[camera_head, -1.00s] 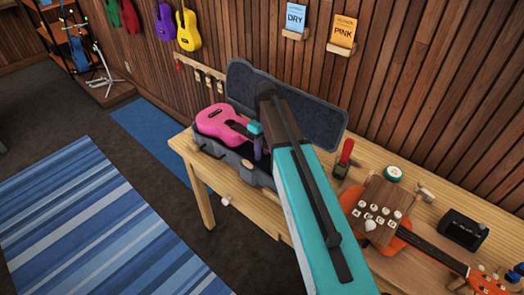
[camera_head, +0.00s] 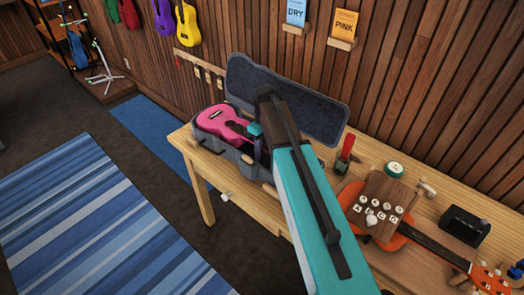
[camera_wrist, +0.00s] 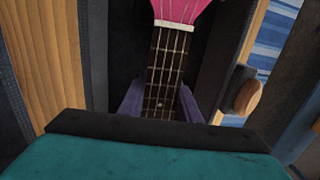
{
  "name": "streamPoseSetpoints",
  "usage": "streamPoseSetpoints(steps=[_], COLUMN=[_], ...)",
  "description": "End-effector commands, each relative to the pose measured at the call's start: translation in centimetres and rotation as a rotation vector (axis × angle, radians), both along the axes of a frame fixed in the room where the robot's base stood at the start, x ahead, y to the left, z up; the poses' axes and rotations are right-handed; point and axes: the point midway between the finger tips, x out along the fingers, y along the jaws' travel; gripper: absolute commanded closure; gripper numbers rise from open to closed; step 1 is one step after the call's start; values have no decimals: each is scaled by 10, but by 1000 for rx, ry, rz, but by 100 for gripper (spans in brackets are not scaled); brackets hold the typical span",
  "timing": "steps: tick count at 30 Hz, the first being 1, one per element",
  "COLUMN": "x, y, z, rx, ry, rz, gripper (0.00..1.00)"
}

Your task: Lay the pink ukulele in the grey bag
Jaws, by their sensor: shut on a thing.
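The pink ukulele (camera_head: 224,124) lies low within the open grey bag (camera_head: 285,90), its body at the left end, inside the bag's walls. The bag's lid stands raised at the back. My gripper (camera_head: 258,143) is at the ukulele's neck, partly hidden behind my arm. In the wrist view, my gripper (camera_wrist: 161,103) has its purple fingers shut on the neck of the pink ukulele (camera_wrist: 178,12), on either side of the fretboard. The headstock is hidden below my wrist. I cannot tell whether the body touches the bag's floor.
The wooden workbench (camera_head: 207,205) holds an orange ukulele (camera_head: 425,240) at the right, with a wooden block of knobs (camera_head: 380,205) over it.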

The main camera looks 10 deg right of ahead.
Motion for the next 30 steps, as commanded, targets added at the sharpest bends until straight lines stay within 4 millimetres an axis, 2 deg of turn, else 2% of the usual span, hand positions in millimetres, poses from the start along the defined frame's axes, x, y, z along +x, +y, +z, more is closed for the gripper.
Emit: streamPoseSetpoints(steps=[12, 30], x=[0, -3], y=[0, 0], z=[-13, -18], rx=[1, 1], ry=[1, 8], rz=[0, -1], gripper=[100, 100])
